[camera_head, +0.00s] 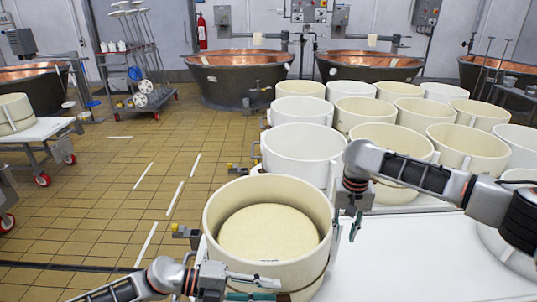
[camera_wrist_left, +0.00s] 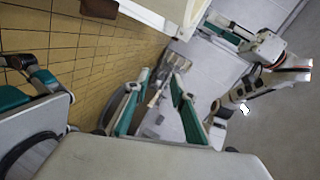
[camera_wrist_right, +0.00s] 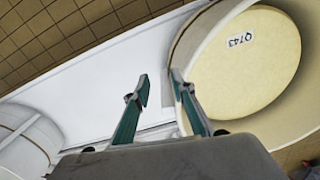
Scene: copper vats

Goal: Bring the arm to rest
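My left gripper (camera_head: 265,287) is low in front of the near cream mould, close to its front wall. In the left wrist view its two teal fingers (camera_wrist_left: 156,86) are apart with nothing between them. My right gripper (camera_head: 346,228) points down at the right side of the same mould, near its rim. In the right wrist view its fingers (camera_wrist_right: 160,88) are apart, and the right finger overlaps the mould wall in the picture. I cannot tell whether it touches. The near mould (camera_head: 225,205) holds a pale cheese wheel (camera_head: 268,232), labelled Q743 in the right wrist view (camera_wrist_right: 258,65).
Several cream and white moulds (camera_head: 303,142) crowd the white table (camera_head: 420,255) behind and beside my right arm. Copper vats (camera_head: 238,78) stand at the back. A wheeled cart (camera_head: 35,132) is at left, with open tiled floor between.

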